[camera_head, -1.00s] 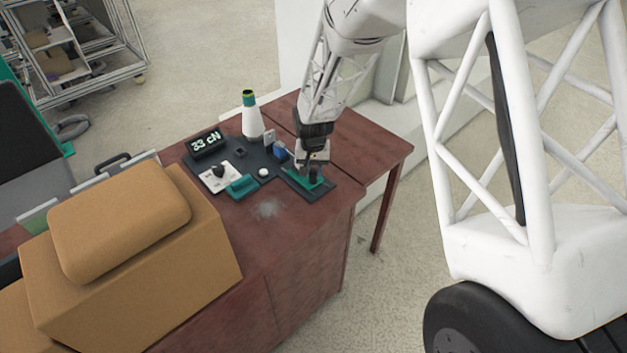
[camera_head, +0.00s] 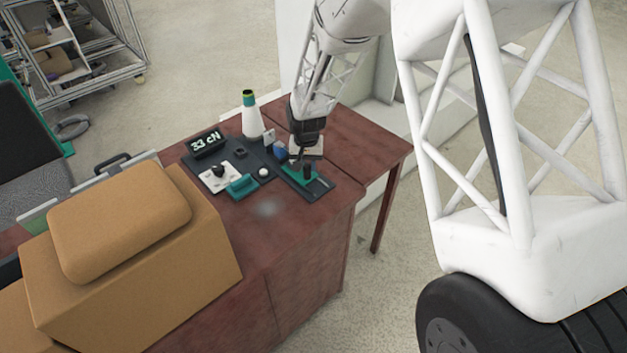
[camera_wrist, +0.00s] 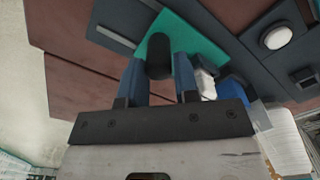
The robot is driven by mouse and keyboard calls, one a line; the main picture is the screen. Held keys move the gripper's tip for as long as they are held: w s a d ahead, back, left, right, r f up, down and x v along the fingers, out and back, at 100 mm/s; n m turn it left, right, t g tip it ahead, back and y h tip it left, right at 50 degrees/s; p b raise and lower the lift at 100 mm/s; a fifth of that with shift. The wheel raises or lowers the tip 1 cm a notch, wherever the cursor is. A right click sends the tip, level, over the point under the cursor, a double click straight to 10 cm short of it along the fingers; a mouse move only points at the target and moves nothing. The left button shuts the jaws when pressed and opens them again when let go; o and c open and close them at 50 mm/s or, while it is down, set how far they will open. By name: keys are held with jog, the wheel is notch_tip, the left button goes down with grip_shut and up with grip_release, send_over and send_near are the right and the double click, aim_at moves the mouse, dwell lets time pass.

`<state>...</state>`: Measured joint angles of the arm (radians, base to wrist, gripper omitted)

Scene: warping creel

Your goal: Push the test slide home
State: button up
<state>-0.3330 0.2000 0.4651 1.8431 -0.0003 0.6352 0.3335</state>
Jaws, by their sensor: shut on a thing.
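The test slide (camera_head: 293,175) is a teal-green plate with an upright black knob (camera_head: 306,172). It sits in a dark track (camera_head: 322,187) at the right end of the dark fixture on the table. A bare stretch of track shows at its right, near end. My gripper (camera_head: 306,161) is above the slide, shut on the knob. In the wrist view, the two blue fingers of my gripper (camera_wrist: 160,74) stand either side of the black knob (camera_wrist: 159,52), with the green plate (camera_wrist: 203,42) beneath. My gripper hides part of the slide in the head view.
A display (camera_head: 206,142) reads "33 cN". A white yarn cone (camera_head: 251,120) stands behind the fixture. A blue part (camera_head: 280,150) is close to my gripper's left. A teal block (camera_head: 242,186) and white round button (camera_head: 263,172) lie further left. The table front (camera_head: 290,230) is clear.

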jog(key=o, duration=0.6)
jog(key=shift+o, duration=0.2)
jog(key=shift+r, duration=0.1)
jog(key=shift+r, duration=3.4)
jog(key=shift+r, duration=0.15)
notch_tip(320, 180, up, 8)
jog(key=shift+f, duration=0.25)
jog(key=shift+r, duration=0.1)
